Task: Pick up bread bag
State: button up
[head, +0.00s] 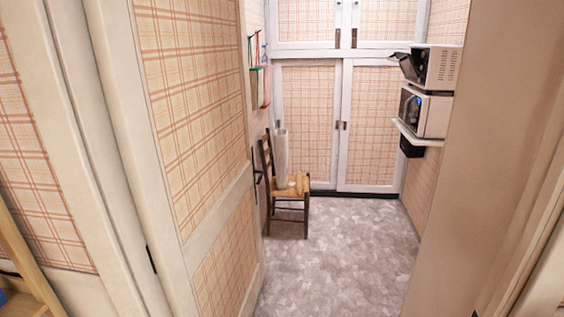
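I cannot clearly make out a bread bag. A small tan item (299,182) lies on the woven seat of a dark wooden chair (305,219) through the doorway; it is too small to identify. A tall whitish roll or bag (281,158) stands upright on the same seat, against the backrest. Several coloured bags or items (256,88) hang on the wall above the chair. My gripper is not in view.
A plaid-panelled door (190,110) stands open at left. A wall edge (485,150) bounds the opening at right. The grey floor (335,260) between is clear. Plaid cupboards (371,125) close the far end. Two microwave-like appliances (425,113) sit on the right wall.

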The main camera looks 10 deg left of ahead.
aim_at(281, 156)
jog(key=z, duration=0.15)
jog(key=i, duration=5.8)
jog(key=u, duration=1.35)
